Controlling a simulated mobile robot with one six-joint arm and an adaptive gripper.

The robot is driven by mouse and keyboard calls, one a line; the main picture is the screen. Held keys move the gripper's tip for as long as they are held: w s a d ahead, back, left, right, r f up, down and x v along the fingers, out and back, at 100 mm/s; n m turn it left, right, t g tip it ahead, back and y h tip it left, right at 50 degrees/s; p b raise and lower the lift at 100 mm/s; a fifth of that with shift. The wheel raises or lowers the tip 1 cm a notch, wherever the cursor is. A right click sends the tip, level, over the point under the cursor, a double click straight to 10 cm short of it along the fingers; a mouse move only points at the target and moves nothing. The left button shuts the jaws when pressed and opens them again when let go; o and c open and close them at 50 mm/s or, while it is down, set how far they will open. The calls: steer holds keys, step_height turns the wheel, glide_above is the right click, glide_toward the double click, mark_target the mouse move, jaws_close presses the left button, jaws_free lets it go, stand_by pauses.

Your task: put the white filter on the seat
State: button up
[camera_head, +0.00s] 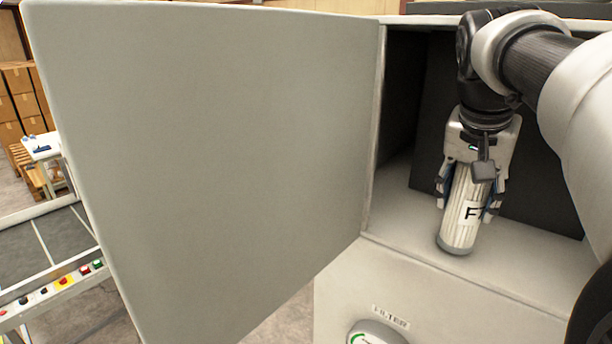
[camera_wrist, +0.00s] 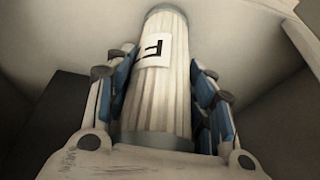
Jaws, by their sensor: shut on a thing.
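The white filter (camera_head: 459,219) is a pleated cylinder with a grey end cap and a white label marked with an F. My gripper (camera_head: 467,201) is shut on it, with a finger on each side. The filter hangs slightly tilted, low end toward the front, inside the open cabinet. Its lower end is at or just above the pale cabinet floor; I cannot tell if it touches. The wrist view shows the filter (camera_wrist: 160,95) between the blue-padded fingers of my gripper (camera_wrist: 165,90). I cannot make out the seat; it may be hidden.
The cabinet door (camera_head: 215,160) stands wide open on the left. The cabinet floor (camera_head: 400,215) is bare to the left of the filter. A label reading FILTER and a round dial (camera_head: 376,332) are on the front panel below. A button console (camera_head: 60,284) is at far left.

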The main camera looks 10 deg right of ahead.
steer(key=shift+w+d+f, duration=0.25)
steer(key=shift+s+a+r, duration=0.1)
steer(key=shift+s+a, duration=0.05)
steer(key=shift+s, duration=0.1)
steer(key=o, duration=1.3)
steer(key=shift+w+f, duration=0.1)
steer(key=shift+f, duration=0.1)
steer(key=shift+c, duration=0.2)
steer(key=p+v, duration=0.1)
steer(key=v, duration=0.6)
steer(key=shift+r, duration=0.4)
steer(key=shift+s+a+f, duration=0.1)
steer(key=shift+s, duration=0.1)
